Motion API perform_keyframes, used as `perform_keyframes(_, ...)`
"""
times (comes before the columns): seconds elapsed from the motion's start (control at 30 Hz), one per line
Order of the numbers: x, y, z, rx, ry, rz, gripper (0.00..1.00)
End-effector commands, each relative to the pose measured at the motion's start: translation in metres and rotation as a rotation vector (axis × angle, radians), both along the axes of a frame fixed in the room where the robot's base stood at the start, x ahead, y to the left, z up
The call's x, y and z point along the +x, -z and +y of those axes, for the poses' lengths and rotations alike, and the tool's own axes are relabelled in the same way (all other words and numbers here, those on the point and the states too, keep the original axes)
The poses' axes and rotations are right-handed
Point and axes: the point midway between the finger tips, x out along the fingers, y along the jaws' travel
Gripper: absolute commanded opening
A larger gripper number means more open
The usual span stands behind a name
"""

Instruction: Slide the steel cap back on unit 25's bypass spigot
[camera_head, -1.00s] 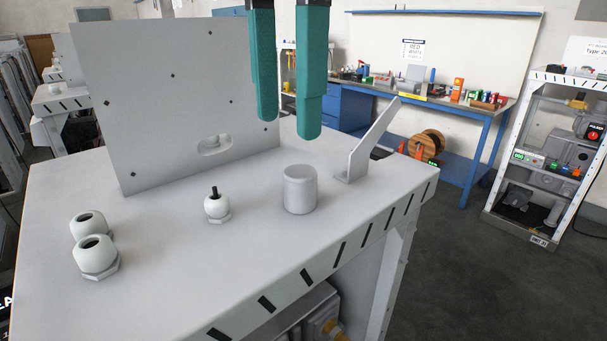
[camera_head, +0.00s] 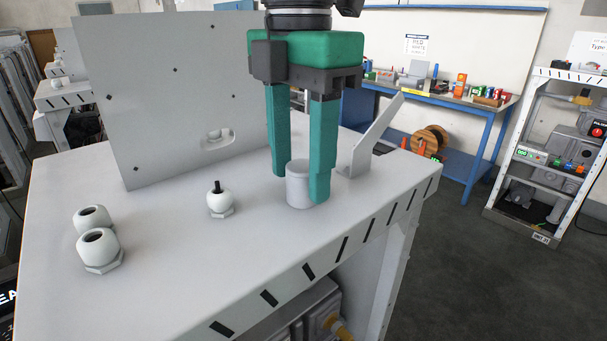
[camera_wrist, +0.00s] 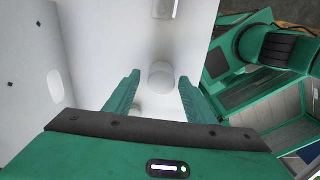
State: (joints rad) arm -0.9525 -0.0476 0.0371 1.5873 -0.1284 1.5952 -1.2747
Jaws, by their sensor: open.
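A pale grey steel cap (camera_head: 297,184), a plain short cylinder, stands upright on the white top of the unit (camera_head: 150,270). My gripper (camera_head: 298,186) is open and points down, with one green finger on each side of the cap. In the wrist view the cap (camera_wrist: 161,75) shows between the spread fingertips, with a gap at each side. A small white fitting with a black pin (camera_head: 220,199) stands on the same top, left of the cap. I cannot tell from these frames which fitting is the bypass spigot.
Two larger white glands (camera_head: 99,248) stand at the left. An upright back plate (camera_head: 165,110) rises behind, and an angled bracket (camera_head: 372,140) stands close to the right of my gripper. The top's front middle is clear.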

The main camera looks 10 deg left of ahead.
Motion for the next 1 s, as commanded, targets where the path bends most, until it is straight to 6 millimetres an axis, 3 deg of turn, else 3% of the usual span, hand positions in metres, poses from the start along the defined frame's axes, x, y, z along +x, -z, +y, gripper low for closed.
perform_keyframes(0.43,-0.0012,0.0059,-0.0005,0.000,-0.001,0.000,0.50)
perform_keyframes(0.47,-0.0012,0.0059,-0.0004,0.000,-0.001,0.000,0.47)
perform_keyframes(0.6,-0.0012,0.0059,-0.0002,-0.001,-0.001,0.001,0.14)
perform_keyframes(0.63,-0.0012,0.0059,-0.0002,-0.001,-0.001,0.001,0.10)
perform_keyframes(1.0,-0.0016,0.0052,0.0009,0.000,-0.002,0.000,0.09)
